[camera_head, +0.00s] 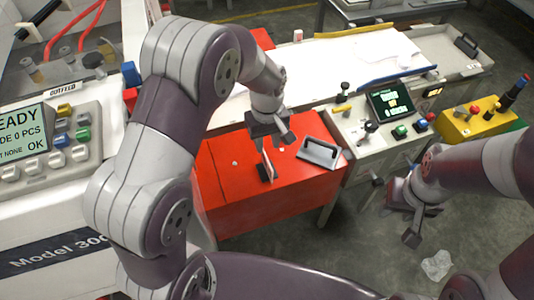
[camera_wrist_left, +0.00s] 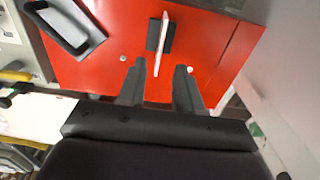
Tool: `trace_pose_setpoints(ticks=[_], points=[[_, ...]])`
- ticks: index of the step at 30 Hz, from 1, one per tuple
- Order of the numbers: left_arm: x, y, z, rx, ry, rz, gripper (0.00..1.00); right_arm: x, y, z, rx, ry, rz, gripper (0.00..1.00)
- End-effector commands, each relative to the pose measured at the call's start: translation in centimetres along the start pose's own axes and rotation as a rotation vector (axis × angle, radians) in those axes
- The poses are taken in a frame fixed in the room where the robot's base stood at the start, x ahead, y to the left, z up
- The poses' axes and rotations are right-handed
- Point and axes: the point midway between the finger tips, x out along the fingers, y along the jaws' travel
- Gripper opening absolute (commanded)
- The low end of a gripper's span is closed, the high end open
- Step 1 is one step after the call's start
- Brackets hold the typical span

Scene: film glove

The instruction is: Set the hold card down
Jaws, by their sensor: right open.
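The hold card (camera_head: 267,167) is a thin upright plate with a pale edge and a dark part at its side, at the red cabinet top (camera_head: 225,170). In the left wrist view the card (camera_wrist_left: 162,48) shows edge-on, its near end between the fingertips with a gap on both sides. My left gripper (camera_head: 270,140) is over the red top, just above the card. Its fingers (camera_wrist_left: 158,72) are spread and do not appear to touch the card. Whether the card's lower edge rests on the top is hard to tell. My right gripper (camera_head: 418,225) is open and empty, above the floor at right.
A grey tray-like piece with a dark handle (camera_head: 319,152) lies on the red top, right of the card. A console with a green screen (camera_head: 391,100) stands further right, and a yellow box with knobs (camera_head: 480,120) beyond it. A keypad machine (camera_head: 45,140) stands at left.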

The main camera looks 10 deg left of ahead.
Motion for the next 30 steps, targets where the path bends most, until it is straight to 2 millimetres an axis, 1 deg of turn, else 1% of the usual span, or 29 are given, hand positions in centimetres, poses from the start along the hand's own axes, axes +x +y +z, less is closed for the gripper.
trace_pose_setpoints(ticks=[3,5,8,9,12,15,16,18,20,30], points=[[-1.3,-0.3,0.1,0.012,0.001,0.001,0.35,0.0,0.0,0.0,0.0,0.0,0.0,0.43],[-2.1,-1.2,0.5,0.054,0.007,0.007,0.35,0.0,0.0,0.0,0.0,0.0,0.0,0.43],[-3.5,-4.3,2.0,0.198,0.031,0.022,0.35,0.0,0.0,0.0,0.0,0.0,0.0,0.43],[-4.1,-5.8,2.9,0.268,0.045,0.03,0.35,0.0,0.0,0.0,0.0,0.0,0.0,0.43],[-4.9,-9.0,5.2,0.429,0.079,0.039,0.35,0.0,0.0,0.0,0.0,0.0,0.0,0.43],[-5.1,-11.4,7.1,0.546,0.102,0.04,0.35,0.0,0.0,0.0,0.0,0.0,0.0,0.43],[-5.1,-11.8,7.5,0.57,0.108,0.04,0.35,0.0,0.0,0.0,0.0,0.0,0.0,0.43],[-5.1,-12.4,8.1,0.605,0.114,0.039,0.35,0.0,0.0,0.0,0.0,0.0,0.0,0.43],[-5.0,-12.6,8.3,0.617,0.115,0.039,0.35,0.0,0.0,0.0,0.0,0.0,0.0,0.43],[-5.0,-12.6,8.3,0.617,0.113,0.038,0.35,0.0,0.0,0.0,0.0,0.0,0.0,0.43]])
